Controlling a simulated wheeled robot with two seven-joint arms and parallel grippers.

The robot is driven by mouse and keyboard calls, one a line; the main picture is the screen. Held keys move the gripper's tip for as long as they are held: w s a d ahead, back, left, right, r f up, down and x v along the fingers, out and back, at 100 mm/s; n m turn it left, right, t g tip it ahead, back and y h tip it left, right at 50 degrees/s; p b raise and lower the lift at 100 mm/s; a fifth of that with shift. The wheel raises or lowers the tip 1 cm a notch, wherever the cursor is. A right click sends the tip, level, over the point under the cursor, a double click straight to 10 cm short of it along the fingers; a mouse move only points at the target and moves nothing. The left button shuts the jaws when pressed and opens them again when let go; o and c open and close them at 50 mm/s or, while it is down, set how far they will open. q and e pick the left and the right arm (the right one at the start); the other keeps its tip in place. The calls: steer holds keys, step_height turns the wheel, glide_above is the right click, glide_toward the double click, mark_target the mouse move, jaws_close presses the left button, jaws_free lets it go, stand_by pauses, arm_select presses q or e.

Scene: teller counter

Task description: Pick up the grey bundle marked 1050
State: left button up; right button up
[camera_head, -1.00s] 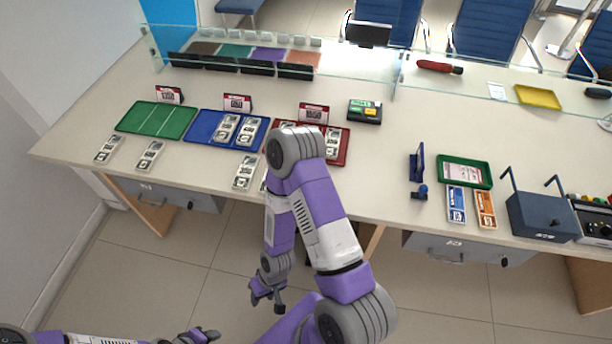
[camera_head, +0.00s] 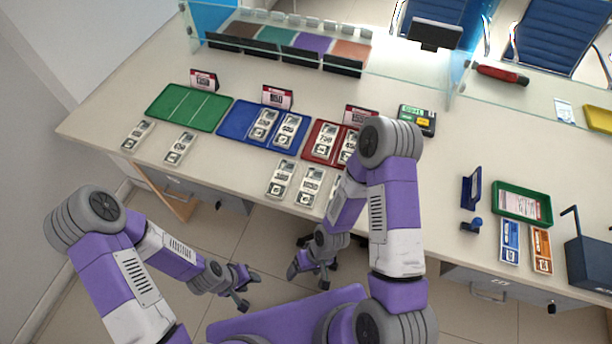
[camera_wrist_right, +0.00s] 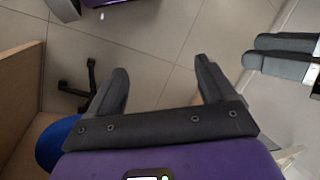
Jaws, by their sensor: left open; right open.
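Several grey banknote bundles lie on the counter; their printed numbers are too small to read surely, so I cannot tell which is 1050. Two lie at the left, a far-left bundle (camera_head: 137,135) and one beside it (camera_head: 180,148). Two lie on the blue tray (camera_head: 228,125) and two on the red tray (camera_head: 318,158). A front row has a bundle (camera_head: 281,180), another (camera_head: 310,187), and one partly hidden by my right arm. My left gripper (camera_head: 241,288) and right gripper (camera_head: 309,279) are open and empty, low in front of the counter. The right wrist view shows my right gripper (camera_wrist_right: 161,75) above floor.
An empty green tray (camera_head: 188,107) lies at the left. Price cards stand behind the trays, and a glass screen (camera_head: 460,65) runs behind them. To the right are a blue stamp (camera_head: 471,225), a green-rimmed tray (camera_head: 522,204) and a dark box (camera_head: 590,262).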

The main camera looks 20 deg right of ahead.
steer(key=shift+o, duration=0.6)
steer(key=n, duration=0.1)
steer(key=s+a+f+n+g+b, duration=0.1)
steer(key=f+n, duration=0.1)
steer(key=shift+s+a+f+n+g+h, duration=0.1)
steer(key=shift+s+a+n+g+h, duration=0.2)
steer(key=shift+n+g+h, duration=0.1)
steer(key=s+d+f+n+g+h+b, duration=0.25)
steer(key=s+n+h+b, duration=0.2)
steer(key=n, duration=0.25)
steer(key=w+d+n+t+h+b, duration=0.1)
steer(key=w+d+n+t+h, duration=0.15)
steer(key=d+n+h, duration=0.4)
steer(key=n+t+h+b, duration=0.3)
steer(key=n+t+b, duration=0.2)
steer(key=n+t, duration=0.9)
glide_toward(306, 197)
steer(key=d+m+t, duration=0.1)
steer(key=w+f+t, duration=0.1)
steer(key=d+f+m+t, duration=0.1)
steer(key=shift+w+d+f+m+t, duration=0.15)
steer(key=shift+d+f+m+t, duration=0.1)
steer(key=shift+d+m+t, duration=0.15)
steer(key=b+x, duration=0.1)
steer(key=x, duration=0.6)
arm_select(q)
step_height(306, 197, down, 14)
steer(key=shift+s, duration=0.3)
arm_select(e)
steer(key=c, duration=1.1)
